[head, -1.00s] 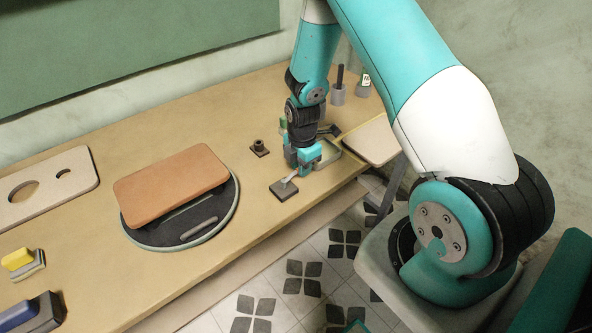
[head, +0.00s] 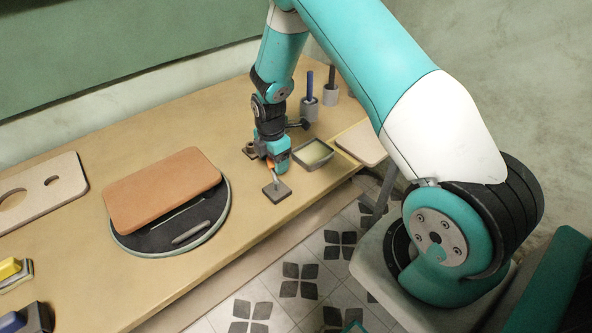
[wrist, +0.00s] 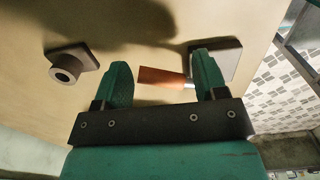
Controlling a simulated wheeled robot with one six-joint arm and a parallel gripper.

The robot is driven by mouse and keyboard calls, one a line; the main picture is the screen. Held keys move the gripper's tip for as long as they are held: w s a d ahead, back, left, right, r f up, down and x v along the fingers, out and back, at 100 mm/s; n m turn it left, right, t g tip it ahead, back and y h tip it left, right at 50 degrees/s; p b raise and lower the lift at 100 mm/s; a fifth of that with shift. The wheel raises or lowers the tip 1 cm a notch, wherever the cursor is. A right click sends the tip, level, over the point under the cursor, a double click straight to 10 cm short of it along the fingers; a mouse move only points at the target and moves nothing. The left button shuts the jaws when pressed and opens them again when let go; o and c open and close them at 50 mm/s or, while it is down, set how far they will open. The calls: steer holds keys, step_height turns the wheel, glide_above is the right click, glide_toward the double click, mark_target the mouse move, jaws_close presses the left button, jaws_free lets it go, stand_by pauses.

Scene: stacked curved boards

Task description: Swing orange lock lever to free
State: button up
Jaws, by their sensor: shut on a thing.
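The orange lock lever (head: 270,163) has a metal rod rising from a dark square base plate (head: 278,193) near the table's front edge. Its orange handle (wrist: 160,77) also shows in the wrist view, between the two fingers. My gripper (head: 275,167) is shut on the handle, just behind the base plate in the head view. The wrist view shows the fingers of my gripper (wrist: 163,68) on either side of the handle. In the head view the fingers hide part of it.
A dark socket block (wrist: 70,70) sits left of the gripper. Left on the table, a brown board (head: 160,185) rests on a round dark turntable (head: 180,241). A tray (head: 314,153) and grey cups (head: 309,110) stand to the right.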

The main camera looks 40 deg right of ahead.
mark_target(269, 165)
steer(key=o, duration=0.4)
steer(key=shift+s+a, duration=0.1)
steer(key=shift+a, duration=0.75)
steer(key=shift+c, duration=1.2)
steer(key=shift+s, duration=0.15)
steer(key=r+p, duration=0.2)
steer(key=r, duration=0.1)
steer(key=r+p, duration=0.1)
steer(key=shift+s+a+r, duration=0.15)
steer(key=shift+a+r, duration=0.15)
steer(key=shift+a, duration=0.05)
steer(key=shift+c, duration=0.3)
steer(key=shift+d+r+p, duration=0.25)
steer(key=shift+r+p, duration=0.05)
steer(key=shift+p, duration=0.1)
steer(key=shift+d+r+p, duration=0.1)
steer(key=shift+r+p, duration=0.5)
steer(key=shift+r, duration=0.35)
